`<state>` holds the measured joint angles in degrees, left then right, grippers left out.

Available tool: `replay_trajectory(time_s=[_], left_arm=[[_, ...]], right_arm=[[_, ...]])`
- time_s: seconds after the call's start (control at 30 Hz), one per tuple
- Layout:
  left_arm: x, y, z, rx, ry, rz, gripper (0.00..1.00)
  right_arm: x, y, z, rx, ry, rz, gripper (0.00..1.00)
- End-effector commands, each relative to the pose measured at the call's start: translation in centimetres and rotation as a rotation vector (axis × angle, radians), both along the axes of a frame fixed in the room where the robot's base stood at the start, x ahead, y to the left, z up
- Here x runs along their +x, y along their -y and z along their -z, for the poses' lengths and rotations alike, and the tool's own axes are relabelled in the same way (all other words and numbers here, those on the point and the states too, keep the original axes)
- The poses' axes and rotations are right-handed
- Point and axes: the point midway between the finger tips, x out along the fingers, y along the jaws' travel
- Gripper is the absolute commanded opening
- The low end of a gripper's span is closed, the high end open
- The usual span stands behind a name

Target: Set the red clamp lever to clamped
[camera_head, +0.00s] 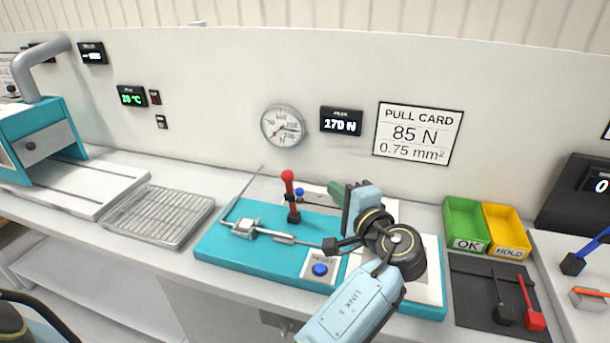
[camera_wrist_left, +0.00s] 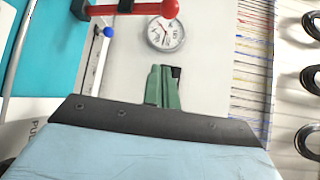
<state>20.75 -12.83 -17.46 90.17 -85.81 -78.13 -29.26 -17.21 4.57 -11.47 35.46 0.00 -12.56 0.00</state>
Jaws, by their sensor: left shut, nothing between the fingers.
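The red clamp lever (camera_head: 290,196) stands nearly upright on the teal fixture plate (camera_head: 215,246), with a red ball on top and a dark base. In the left wrist view the red lever (camera_wrist_left: 130,9) crosses the top edge, its ball at the right end. My left gripper (camera_head: 334,190) has green fingers and is to the right of the lever, apart from it. In the left wrist view the fingers (camera_wrist_left: 163,87) are together with nothing between them. My own wrist hides the right part of the plate. My right gripper is not in view.
A small blue-knobbed lever (camera_head: 299,193) stands just behind the red one. A blue reset button (camera_head: 320,269) is at the plate's front. A wire tray (camera_head: 158,215) lies left; green (camera_head: 464,222) and yellow (camera_head: 507,229) bins stand right. The wall rises close behind.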

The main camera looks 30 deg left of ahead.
Motion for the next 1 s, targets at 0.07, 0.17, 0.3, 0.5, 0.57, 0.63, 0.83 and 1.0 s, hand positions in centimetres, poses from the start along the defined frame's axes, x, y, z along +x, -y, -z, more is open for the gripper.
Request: replay_trajectory(time_s=[0.07, 0.17, 0.3, 0.5, 0.57, 0.63, 0.83, 1.0], left_arm=[[0.1, -0.2, 0.0, 0.000, 0.000, -0.001, 0.00], [0.6, -1.0, 0.1, 0.001, 0.001, -0.002, 0.00], [1.9, -2.9, 0.2, 0.002, 0.001, -0.003, 0.00], [4.3, -6.6, 0.4, 0.002, 0.001, -0.003, 0.00], [5.0, -7.7, 0.6, 0.003, 0.000, -0.004, 0.00], [5.6, -8.8, 0.7, 0.000, 0.000, -0.002, 0.00], [2.8, -9.1, 0.4, -0.001, 0.000, 0.000, 0.00], [1.8, -9.3, 0.4, -0.001, -0.001, 0.000, 0.00]], right_arm=[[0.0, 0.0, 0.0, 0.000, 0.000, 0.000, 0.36], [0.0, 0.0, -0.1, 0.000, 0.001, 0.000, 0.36], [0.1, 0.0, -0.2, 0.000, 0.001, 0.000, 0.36], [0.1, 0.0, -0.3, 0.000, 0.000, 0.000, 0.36], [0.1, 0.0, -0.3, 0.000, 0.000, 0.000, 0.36], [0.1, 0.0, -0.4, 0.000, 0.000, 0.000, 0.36], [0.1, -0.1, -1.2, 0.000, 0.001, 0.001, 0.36], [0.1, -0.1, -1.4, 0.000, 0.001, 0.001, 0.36]])
